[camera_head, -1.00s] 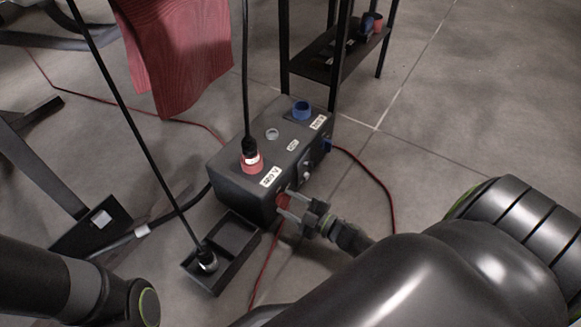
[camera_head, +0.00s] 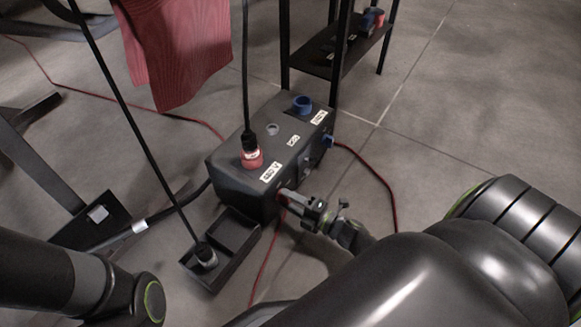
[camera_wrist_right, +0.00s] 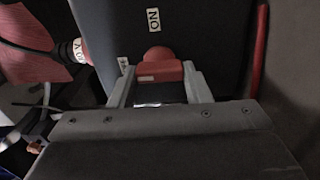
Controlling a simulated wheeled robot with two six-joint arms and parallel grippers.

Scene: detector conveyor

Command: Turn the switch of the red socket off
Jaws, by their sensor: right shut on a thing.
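The dark socket box (camera_head: 232,183) stands on the floor in the middle of the head view. The red socket (camera_head: 251,159) is on its top, with a black plug and cable in it. The red switch (camera_wrist_right: 158,66) is on the box's side, near an "ON" label in the right wrist view. My right gripper (camera_head: 287,197) is at that side, shut on the red switch. In the wrist view the switch lies between the two fingertips (camera_wrist_right: 158,73). In the head view the fingers mostly hide the switch. My left gripper is out of view.
A blue socket (camera_head: 302,104) and a blue switch (camera_head: 328,141) are at the box's far end. A black tray (camera_head: 218,262) with a cabled plug lies in front. A black shelf (camera_head: 335,55) and red cloth (camera_head: 178,55) stand behind.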

